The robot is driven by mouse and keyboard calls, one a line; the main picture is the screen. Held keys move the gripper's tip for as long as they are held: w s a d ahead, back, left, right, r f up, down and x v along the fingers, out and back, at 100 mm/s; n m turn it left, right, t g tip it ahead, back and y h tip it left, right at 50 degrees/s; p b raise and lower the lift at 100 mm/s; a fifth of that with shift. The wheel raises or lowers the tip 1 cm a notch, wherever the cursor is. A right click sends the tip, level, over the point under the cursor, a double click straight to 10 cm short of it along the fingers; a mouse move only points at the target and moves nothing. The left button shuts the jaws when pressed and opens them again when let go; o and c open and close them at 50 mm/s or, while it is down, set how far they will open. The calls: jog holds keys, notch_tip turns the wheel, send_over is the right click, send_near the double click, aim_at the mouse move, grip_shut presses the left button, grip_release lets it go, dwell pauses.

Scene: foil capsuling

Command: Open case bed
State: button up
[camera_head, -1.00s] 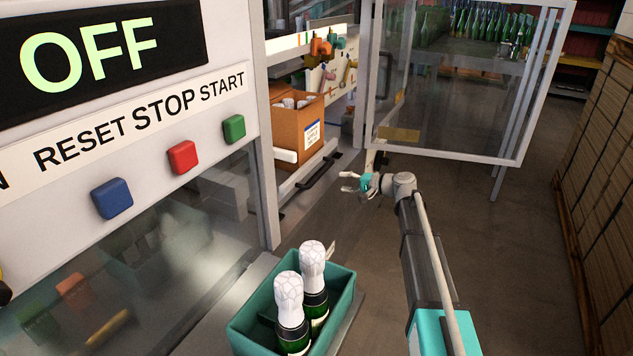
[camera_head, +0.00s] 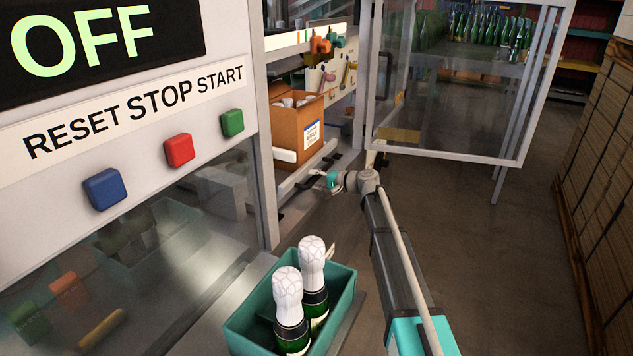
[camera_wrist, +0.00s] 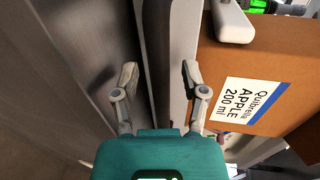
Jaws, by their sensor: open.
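The case bed (camera_head: 292,186) is a grey metal tray or rail in the machine opening, with an open brown carton (camera_head: 285,130) standing on it. A black bar handle (camera_head: 331,160) runs along its front and is partly hidden by my gripper (camera_head: 316,180). In the wrist view, my gripper (camera_wrist: 160,80) is open, its two fingers apart on either side of a dark vertical strip. I cannot tell whether either finger touches it. The carton also shows on the right of the wrist view (camera_wrist: 235,65), its label reading "Quibrelle APPLE 200 ml".
A green crate (camera_head: 345,300) with two foil-topped bottles stands in front. A panel with blue, red and green buttons (camera_head: 179,150) fills the left. A framed clear door (camera_head: 455,90) stands open beyond my arm. Stacked boxes line the right; the floor between is clear.

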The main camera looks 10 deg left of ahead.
grip_shut()
